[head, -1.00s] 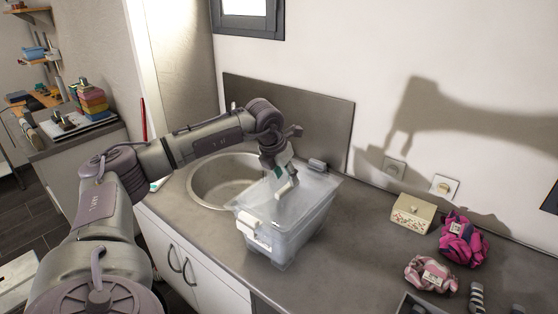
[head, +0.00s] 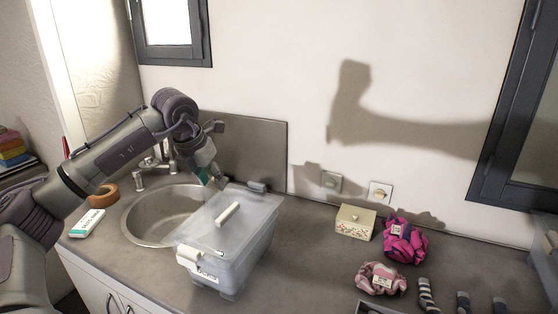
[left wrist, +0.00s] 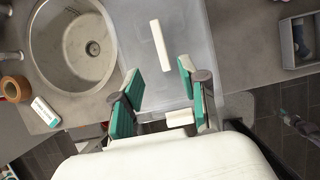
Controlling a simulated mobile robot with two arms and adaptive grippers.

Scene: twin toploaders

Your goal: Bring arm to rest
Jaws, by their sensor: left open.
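My left arm comes in from the left in the head view. My left gripper (head: 215,181) is above the back left part of a clear plastic box (head: 233,262), over the edge of the sink side. In the left wrist view the left gripper (left wrist: 160,88) shows its two green-padded fingers spread apart, with nothing between them but the box lid below. The lid (head: 205,228) lies on the box and has a white bar handle (head: 228,214), which also shows in the left wrist view (left wrist: 160,45). My right gripper is not in view.
A round sink (head: 150,222) with a tap (head: 160,165) is left of the box. A tape roll (head: 103,197) and a white-green carton (head: 87,223) lie left of it. A floral box (head: 355,222), pink bundles (head: 404,242) and rolled socks (head: 427,294) stand right. Counter between is clear.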

